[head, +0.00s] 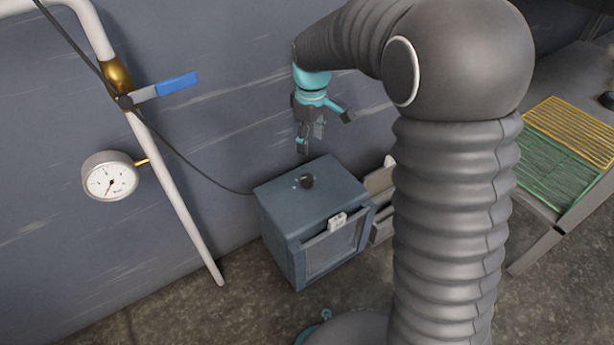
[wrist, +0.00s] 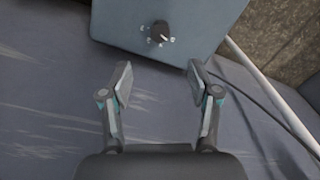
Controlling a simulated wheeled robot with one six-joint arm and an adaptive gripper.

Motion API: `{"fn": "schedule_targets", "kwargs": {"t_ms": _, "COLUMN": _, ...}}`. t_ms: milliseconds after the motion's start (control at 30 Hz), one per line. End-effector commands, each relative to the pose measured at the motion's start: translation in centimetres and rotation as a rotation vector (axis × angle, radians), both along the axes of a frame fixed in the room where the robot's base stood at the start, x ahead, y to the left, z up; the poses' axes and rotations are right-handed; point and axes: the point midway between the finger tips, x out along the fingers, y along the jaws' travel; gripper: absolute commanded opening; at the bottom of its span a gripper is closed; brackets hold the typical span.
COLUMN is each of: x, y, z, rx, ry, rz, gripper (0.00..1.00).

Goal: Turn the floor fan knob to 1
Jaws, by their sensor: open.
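The floor fan (head: 290,210) is a blue-grey box on the floor against the wall, with a grille on its front. Its black knob (head: 307,181) stands on the top face, with small pale marks around it. In the wrist view the knob (wrist: 160,33) shows at the top middle, with a light pointer line; I cannot read which mark it points at. My gripper (head: 311,143) is above the fan's top, apart from the knob. In the wrist view my gripper (wrist: 160,78) has its two fingers spread with nothing between them, and the knob lies beyond the fingertips.
A white pipe (head: 175,195) with a blue-handled valve (head: 176,84) and a round gauge (head: 110,176) are on the wall at left. A black cable (head: 200,177) runs to the fan. A white tag (head: 337,222) is on the fan's front edge. A bench with yellow and green racks (head: 563,165) stands at right.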

Motion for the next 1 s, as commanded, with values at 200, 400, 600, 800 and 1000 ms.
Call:
{"fn": "schedule_targets", "kwargs": {"t_ms": 200, "x": 0.7, "y": 0.9, "z": -2.0, "rx": -0.005, "ry": 0.018, "rz": 0.038, "gripper": 0.61}}
{"fn": "schedule_targets", "kwargs": {"t_ms": 400, "x": 0.7, "y": 0.8, "z": -4.6, "rx": -0.006, "ry": 0.019, "rz": 0.038, "gripper": 0.61}}
{"fn": "schedule_targets", "kwargs": {"t_ms": 600, "x": 0.7, "y": 0.8, "z": -8.4, "rx": -0.006, "ry": 0.019, "rz": 0.037, "gripper": 0.61}}
{"fn": "schedule_targets", "kwargs": {"t_ms": 800, "x": 0.7, "y": 0.8, "z": -12.0, "rx": -0.006, "ry": 0.019, "rz": 0.036, "gripper": 0.61}}
{"fn": "schedule_targets", "kwargs": {"t_ms": 1000, "x": 0.7, "y": 0.8, "z": -14.3, "rx": -0.006, "ry": 0.018, "rz": 0.036, "gripper": 0.61}}
